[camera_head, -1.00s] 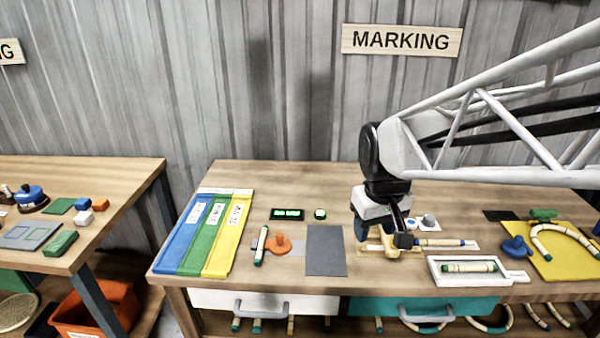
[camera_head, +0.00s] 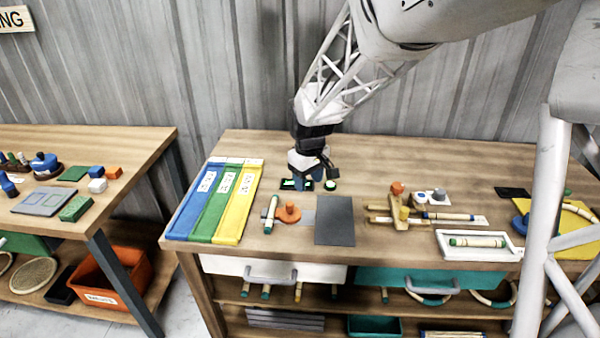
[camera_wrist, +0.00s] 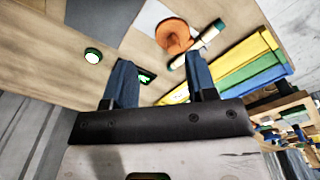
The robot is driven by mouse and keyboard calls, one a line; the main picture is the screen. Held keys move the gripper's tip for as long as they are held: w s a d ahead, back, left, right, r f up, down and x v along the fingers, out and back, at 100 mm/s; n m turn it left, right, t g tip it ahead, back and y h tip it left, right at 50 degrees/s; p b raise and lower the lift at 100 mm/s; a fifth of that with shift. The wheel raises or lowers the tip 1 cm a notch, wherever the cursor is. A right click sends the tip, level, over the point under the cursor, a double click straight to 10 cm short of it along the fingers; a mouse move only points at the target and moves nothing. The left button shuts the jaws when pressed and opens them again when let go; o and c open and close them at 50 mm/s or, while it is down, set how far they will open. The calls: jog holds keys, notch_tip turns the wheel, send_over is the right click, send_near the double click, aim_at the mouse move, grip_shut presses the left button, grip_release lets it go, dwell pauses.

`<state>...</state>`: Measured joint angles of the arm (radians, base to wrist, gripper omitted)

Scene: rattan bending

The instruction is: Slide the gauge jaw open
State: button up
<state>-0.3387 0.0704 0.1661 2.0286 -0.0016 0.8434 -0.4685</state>
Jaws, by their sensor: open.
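An orange round knob (camera_head: 289,213), seemingly the gauge jaw, sits on a grey plate (camera_head: 308,217). A cream rattan piece with green ends (camera_head: 270,216) lies just left of it. In the wrist view the orange knob (camera_wrist: 173,38) and the rattan piece (camera_wrist: 205,38) show beyond my fingertips. A black readout with green digits (camera_head: 289,184) is behind the knob, partly hidden by my gripper. My gripper (camera_head: 306,186) is open and empty above the readout, behind and apart from the knob; its two fingers also show in the wrist view (camera_wrist: 161,65).
Blue, green and yellow strips (camera_head: 233,205) lie at the bench's left. A round green-lit button (camera_head: 330,185) is beside the readout. A dark grey mat (camera_head: 334,220) is right of the knob. Further right are a wooden fixture (camera_head: 388,212) and a white tray (camera_head: 445,251).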

jog(key=n, duration=0.2)
send_over(290, 203)
notch_tip(290, 203, down, 5)
jog(key=shift+a+r, duration=0.1)
jog(key=shift+f, duration=3.9)
grip_shut()
